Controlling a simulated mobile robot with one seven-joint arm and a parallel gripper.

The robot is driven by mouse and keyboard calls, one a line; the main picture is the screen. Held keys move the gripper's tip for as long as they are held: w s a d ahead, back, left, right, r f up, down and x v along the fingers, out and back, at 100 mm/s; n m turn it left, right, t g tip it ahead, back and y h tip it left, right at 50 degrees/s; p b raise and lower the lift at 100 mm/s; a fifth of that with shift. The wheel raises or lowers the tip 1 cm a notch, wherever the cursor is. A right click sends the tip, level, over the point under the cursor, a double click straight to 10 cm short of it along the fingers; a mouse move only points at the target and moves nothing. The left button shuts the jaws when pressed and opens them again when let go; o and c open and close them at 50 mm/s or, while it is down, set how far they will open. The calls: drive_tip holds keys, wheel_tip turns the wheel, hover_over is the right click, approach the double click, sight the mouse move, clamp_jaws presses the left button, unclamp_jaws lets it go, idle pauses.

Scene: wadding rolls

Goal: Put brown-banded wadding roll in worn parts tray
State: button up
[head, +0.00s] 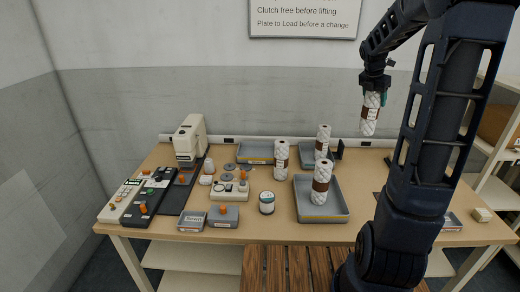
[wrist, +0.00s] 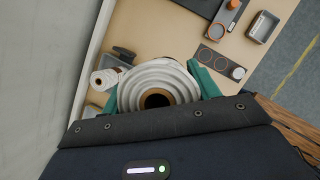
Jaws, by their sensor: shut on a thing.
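My gripper (head: 373,93) is shut on a white quilted roll with a brown band (head: 370,114), held upright in the air above the table's back right. In the wrist view the green fingers of my gripper (wrist: 157,82) clasp the roll (wrist: 150,76), seen end-on with a dark core hole. Another grey tray (head: 255,159) has a yellowish label. I cannot read which tray is for worn parts.
A cream machine (head: 189,140) and control boxes (head: 147,197) fill the table's left. Small grey bins (head: 192,221), a white spool (head: 267,202) and discs lie mid-table. A wooden slatted surface (head: 290,270) is in front. The wall stands close behind; shelves (head: 497,155) are at right.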

drive_tip(key=w+a+n+t+y, duration=0.1)
drive_tip(key=w+a+n, duration=0.2)
drive_tip(key=w+a, duration=0.6)
drive_tip(key=w+a+n, duration=0.2)
drive_tip(key=w+a, duration=0.4)
drive_tip(key=a, duration=0.7)
drive_tip(key=w+a+n+y, duration=0.1)
drive_tip(key=w+a+n, duration=0.15)
drive_tip(key=a, duration=1.05)
drive_tip(key=w+a+n+y, duration=0.2)
drive_tip(key=a+n, duration=0.1)
drive_tip(key=a, duration=1)
wheel_tip(320, 180, down, 26)
drive_tip(key=shift+w+r+t, duration=0.2)
drive_tip(key=shift+r+t, duration=0.05)
drive_tip(key=shift+t, duration=0.15)
drive_tip(key=shift+f, duration=0.1)
drive_tip(key=o, duration=1.2)
